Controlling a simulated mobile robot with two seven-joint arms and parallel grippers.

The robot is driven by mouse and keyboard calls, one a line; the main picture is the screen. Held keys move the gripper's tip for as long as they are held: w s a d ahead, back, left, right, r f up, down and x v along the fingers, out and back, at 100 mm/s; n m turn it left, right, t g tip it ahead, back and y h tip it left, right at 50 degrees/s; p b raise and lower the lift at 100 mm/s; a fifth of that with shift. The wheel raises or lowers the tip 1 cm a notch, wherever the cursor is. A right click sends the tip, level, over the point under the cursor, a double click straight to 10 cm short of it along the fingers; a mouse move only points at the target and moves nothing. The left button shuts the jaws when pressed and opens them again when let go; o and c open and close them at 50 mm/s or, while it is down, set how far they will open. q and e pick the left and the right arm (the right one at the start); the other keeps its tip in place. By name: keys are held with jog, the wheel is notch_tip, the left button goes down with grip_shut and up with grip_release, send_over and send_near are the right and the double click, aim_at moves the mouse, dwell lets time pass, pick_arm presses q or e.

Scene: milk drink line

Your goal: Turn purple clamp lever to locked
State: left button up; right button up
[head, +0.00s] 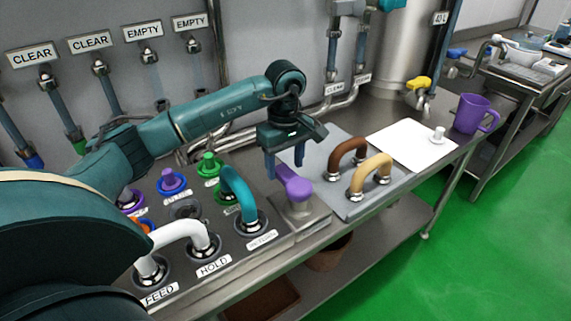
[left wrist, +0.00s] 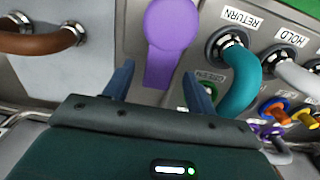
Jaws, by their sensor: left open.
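The purple clamp lever (head: 297,186) sits on a grey metal base at the right end of the control panel. In the left wrist view the lever (left wrist: 171,38) shows as a round head with a flat arm reaching toward my gripper. My left gripper (head: 284,168) is open, its blue fingers pointing down at the lever's far end. In the left wrist view the fingers of the left gripper (left wrist: 160,80) stand on either side of the lever's arm, with gaps; I cannot tell whether they reach its height. My right gripper is not in view.
A teal pipe (head: 240,200) marked RETURN stands just left of the lever. White pipe (head: 183,232) joins FEED and HOLD. Brown (head: 347,157) and tan (head: 371,174) loops stand right. A white mat (head: 405,142) and purple mug (head: 473,113) are farther right.

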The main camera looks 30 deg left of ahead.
pick_arm(q)
jog(key=shift+f, duration=0.75)
jog(key=shift+c, duration=0.5)
grip_shut()
